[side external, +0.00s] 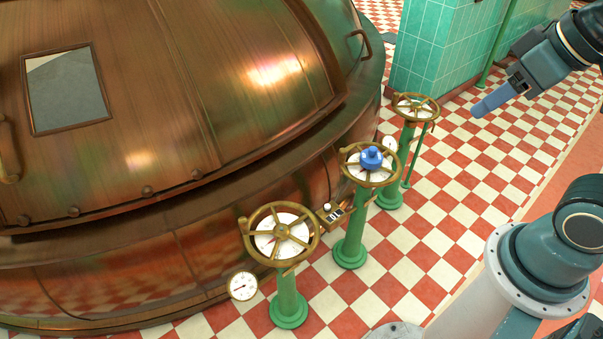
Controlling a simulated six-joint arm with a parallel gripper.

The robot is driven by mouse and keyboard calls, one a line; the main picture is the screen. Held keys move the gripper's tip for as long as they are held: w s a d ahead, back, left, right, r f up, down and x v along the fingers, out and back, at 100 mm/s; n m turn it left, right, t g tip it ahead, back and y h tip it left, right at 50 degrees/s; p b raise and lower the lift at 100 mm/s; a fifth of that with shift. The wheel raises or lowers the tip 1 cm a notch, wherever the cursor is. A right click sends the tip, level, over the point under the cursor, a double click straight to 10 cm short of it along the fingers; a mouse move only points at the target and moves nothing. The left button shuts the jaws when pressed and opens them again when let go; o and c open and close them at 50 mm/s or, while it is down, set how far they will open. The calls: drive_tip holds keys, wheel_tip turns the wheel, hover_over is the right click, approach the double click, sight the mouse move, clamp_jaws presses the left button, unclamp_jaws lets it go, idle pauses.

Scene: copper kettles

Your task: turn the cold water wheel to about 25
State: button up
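Three brass handwheels stand on green posts in front of the copper kettle. The middle wheel (350,152) has a blue knob (371,158) at its hub and a white dial (361,171) under it; the blue may mark cold water, but I can read no label. The dial's figures and pointer are too small to read. My gripper (478,111) is up at the right, apart from all the wheels, with blue-grey fingers pointing down and left. The fingers overlap from this side, so their gap is hidden. Nothing shows held at their tips.
The near wheel (247,228) has a white dial, with a round gauge (242,285) beside its post. The far wheel (416,119) stands by the green tiled pillar (427,50). A small box (331,213) sits between the near and middle wheels. The kettle (190,120) fills the left.

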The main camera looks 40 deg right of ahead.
drive_tip(key=w+a+f, duration=0.1)
drive_tip(key=w+a, duration=0.3)
drive_tip(key=w, duration=0.9)
drive_tip(key=n+g, duration=0.1)
drive_tip(key=n, duration=0.1)
hover_over(244, 221)
drive_tip(key=s+d, duration=0.1)
drive_tip(key=s, duration=0.4)
wheel_tip(244, 221, down, 33)
drive_tip(key=shift+w+y, duration=0.2)
drive_tip(key=shift+y, duration=0.2)
drive_tip(key=shift+f, duration=0.1)
drive_tip(key=shift+x, duration=6.8)
clamp_jaws()
